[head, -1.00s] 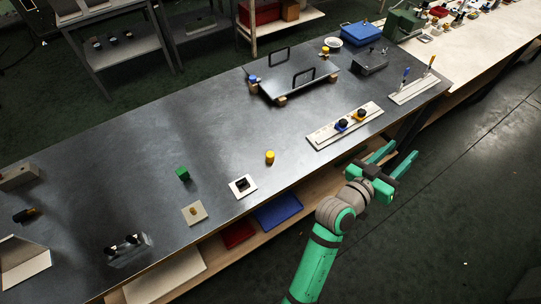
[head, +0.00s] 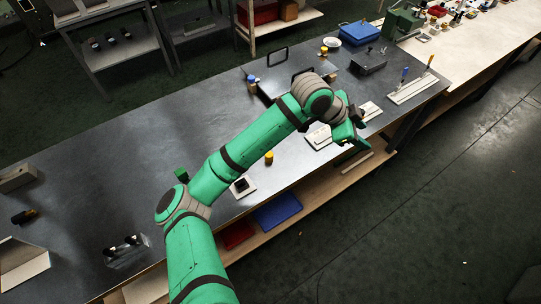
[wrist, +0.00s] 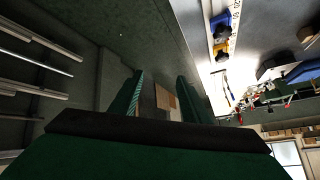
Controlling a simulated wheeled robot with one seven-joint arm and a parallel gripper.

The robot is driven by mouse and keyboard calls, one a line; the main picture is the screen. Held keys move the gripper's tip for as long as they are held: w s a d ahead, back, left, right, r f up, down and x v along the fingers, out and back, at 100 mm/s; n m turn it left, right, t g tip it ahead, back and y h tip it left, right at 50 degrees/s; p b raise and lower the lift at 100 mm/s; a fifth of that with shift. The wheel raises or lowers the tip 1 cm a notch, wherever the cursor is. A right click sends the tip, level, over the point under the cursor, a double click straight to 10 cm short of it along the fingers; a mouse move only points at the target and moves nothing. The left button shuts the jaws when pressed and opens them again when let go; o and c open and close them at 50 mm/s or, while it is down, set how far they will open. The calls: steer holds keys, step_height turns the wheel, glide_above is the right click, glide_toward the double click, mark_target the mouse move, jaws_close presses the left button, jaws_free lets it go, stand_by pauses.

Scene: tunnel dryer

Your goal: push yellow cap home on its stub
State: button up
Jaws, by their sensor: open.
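The cream plate with a small stub, seen earlier near the table's front edge, is now hidden behind my arm. My gripper (head: 366,130) is over the front edge of the table, well to the right of the yellow cap. In the wrist view my gripper's fingers (wrist: 162,98) are apart with nothing between them. The yellow cap cannot be made out in the wrist view.
A white plate with a dark square (head: 244,186) and a green cube (head: 181,175) lie near my arm. A blue bin (head: 277,212) sits on the shelf below.

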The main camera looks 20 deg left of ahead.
steer(key=s+a+f+g+y, duration=0.1)
steer(key=s+a+g+y, duration=0.2)
steer(key=a, duration=1)
steer(key=r+g+y, duration=0.1)
steer(key=g+y, duration=0.1)
steer(key=y, duration=0.2)
glide_above(269, 157)
steer(key=f, duration=0.2)
steer(key=a+f, duration=0.1)
steer(key=f, duration=0.1)
steer(key=shift+w, duration=0.3)
steer(key=shift+w+d+f, duration=0.1)
steer(key=shift+f, duration=1.55)
steer(key=shift+w+d+f, duration=0.1)
steer(key=shift+f, duration=1.5)
jaws_close()
steer(key=shift+r, duration=0.1)
